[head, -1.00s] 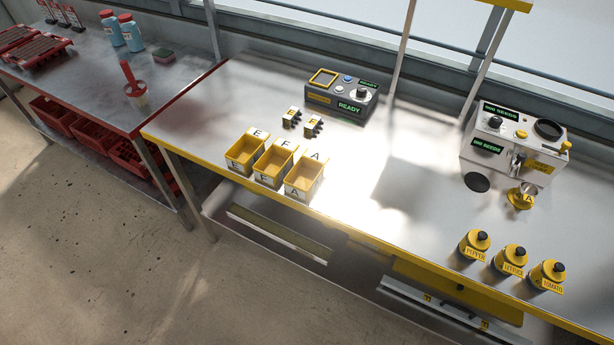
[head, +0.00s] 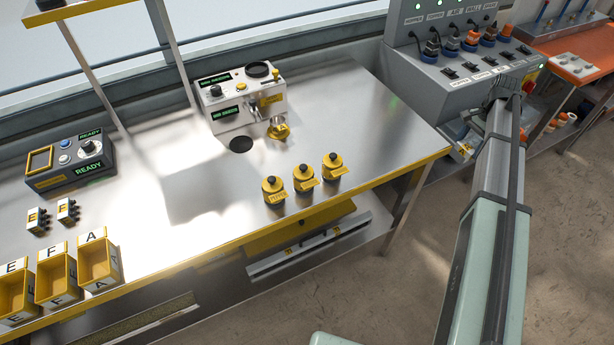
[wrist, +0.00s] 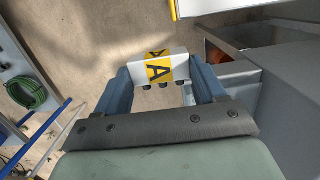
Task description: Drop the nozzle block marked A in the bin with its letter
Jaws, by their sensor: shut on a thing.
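The nozzle block marked A (wrist: 158,68) is white with a yellow lettered band and dark nozzles. My gripper (wrist: 165,80) is shut on it in the wrist view, with one blue finger on each side. In the head view my arm reaches up the right side, and its grip there is too unclear to read. The bin marked A (head: 98,262) is a yellow-rimmed open box on the bench's left part, well away from my arm. It is the rightmost of three bins and looks empty.
The bins marked F (head: 56,278) and E (head: 16,292) stand left of it. Blocks E (head: 37,221) and F (head: 67,211) stand behind them. A seeder (head: 240,100) and several yellow pots (head: 303,178) occupy the bench. A grey power box (head: 455,65) stands near my arm.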

